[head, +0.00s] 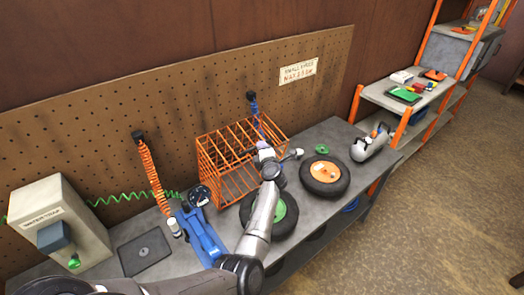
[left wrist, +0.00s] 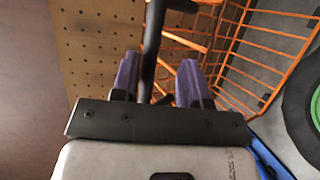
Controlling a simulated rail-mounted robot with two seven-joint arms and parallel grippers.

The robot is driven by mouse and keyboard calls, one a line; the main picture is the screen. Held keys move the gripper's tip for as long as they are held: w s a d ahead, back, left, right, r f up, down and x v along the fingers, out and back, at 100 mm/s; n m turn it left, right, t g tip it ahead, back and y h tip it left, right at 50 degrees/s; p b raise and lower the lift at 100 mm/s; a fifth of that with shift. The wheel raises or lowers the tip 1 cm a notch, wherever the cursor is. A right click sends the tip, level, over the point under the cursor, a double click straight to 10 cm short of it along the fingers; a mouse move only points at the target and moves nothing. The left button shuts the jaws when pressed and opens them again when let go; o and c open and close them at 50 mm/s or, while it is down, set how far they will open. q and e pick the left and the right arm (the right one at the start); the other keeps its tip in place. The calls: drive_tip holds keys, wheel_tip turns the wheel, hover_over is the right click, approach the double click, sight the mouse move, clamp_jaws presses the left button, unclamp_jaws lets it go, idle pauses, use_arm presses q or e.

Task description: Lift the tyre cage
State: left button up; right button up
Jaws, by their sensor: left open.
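The tyre cage (head: 212,165) is an orange wire frame standing on the bench against the pegboard. It also shows at the upper right of the left wrist view (left wrist: 285,52). My left gripper (head: 262,146) is at the cage's right part and hides some of its bars. In the left wrist view its two purple fingers (left wrist: 157,82) are apart. A dark bar (left wrist: 152,40) runs down between them; I cannot tell what it belongs to or whether the fingers touch it. My right gripper is not in view.
A tyre with a green hub (head: 287,215) lies partly behind my arm. A tyre with an orange hub (head: 325,175) lies to its right. A blue jack (head: 203,235) and a dark flat plate (head: 145,252) are at the left. A blue hose (head: 254,108) hangs behind the cage.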

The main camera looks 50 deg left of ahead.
use_arm(q)
drive_tip(key=p+v, duration=0.8)
drive_tip(key=v, duration=0.5)
drive_tip(key=shift+d, duration=0.35)
drive_tip(key=shift+s, duration=0.15)
